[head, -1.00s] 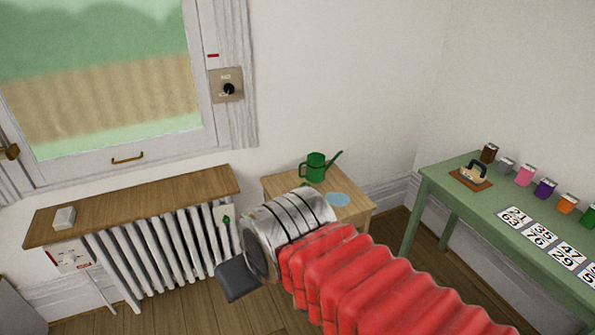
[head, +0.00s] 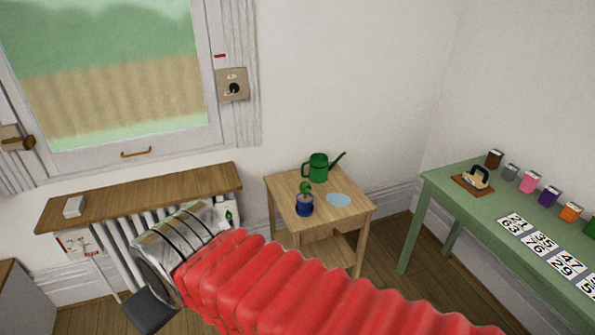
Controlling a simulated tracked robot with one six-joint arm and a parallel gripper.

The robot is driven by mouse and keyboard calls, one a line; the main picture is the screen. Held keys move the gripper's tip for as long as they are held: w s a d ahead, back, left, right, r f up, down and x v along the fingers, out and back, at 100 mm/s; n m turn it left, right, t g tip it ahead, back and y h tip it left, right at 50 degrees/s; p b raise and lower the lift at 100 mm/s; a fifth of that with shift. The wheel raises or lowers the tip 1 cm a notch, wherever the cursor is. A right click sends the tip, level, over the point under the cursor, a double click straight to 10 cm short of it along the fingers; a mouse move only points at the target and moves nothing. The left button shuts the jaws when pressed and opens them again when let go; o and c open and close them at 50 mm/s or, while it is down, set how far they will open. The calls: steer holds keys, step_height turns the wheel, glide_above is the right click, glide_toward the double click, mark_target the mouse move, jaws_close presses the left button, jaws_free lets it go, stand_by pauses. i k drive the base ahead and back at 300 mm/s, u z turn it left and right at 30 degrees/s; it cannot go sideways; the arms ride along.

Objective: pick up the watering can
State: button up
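The green watering can (head: 318,168) stands upright at the back of a small wooden side table (head: 285,188). Its spout points up and to the right, and its handle is on the left. My arm, in a red ribbed sleeve with a metal cuff, reaches across the lower part of the head view.
A blue pot with a plant (head: 304,204) stands in front of the can, beside a light blue disc (head: 339,200). A radiator with a wooden shelf (head: 150,195) is at left. A green table (head: 470,212) with tins and number cards is at right.

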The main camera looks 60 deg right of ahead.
mark_target(319, 169)
steer(key=u, duration=1.35)
steer(key=k, duration=1.4)
steer(key=z, duration=1.45)
